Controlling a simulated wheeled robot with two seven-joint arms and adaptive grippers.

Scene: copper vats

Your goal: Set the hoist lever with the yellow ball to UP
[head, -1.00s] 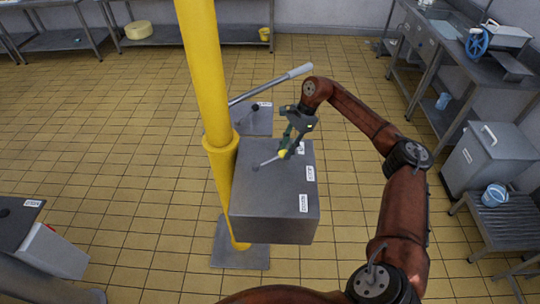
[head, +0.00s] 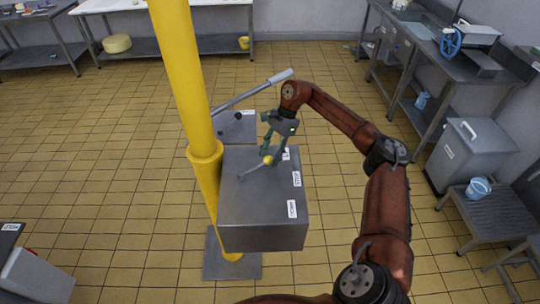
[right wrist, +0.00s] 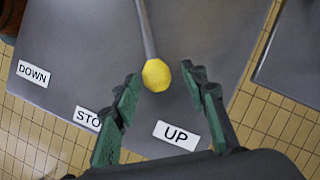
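The hoist lever is a thin grey rod (head: 252,170) on top of a grey metal box (head: 262,236), ending in a yellow ball (head: 268,160). In the right wrist view the ball (right wrist: 157,75) lies between the fingertips of my right gripper (right wrist: 160,90), with visible gaps on both sides. That gripper (head: 267,148) is open. The rod points roughly toward the UP label (right wrist: 177,135). The STOP label (right wrist: 88,118) is partly hidden by a finger; the DOWN label (right wrist: 33,73) is farther left. My left gripper is not in view.
A yellow post (head: 186,80) stands left of the box. Behind the box, a long grey lever (head: 252,90) rises from a second grey panel (head: 238,128). Steel benches (head: 460,80) and a lidded bin (head: 472,152) stand at the right. Tiled floor is open at the left.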

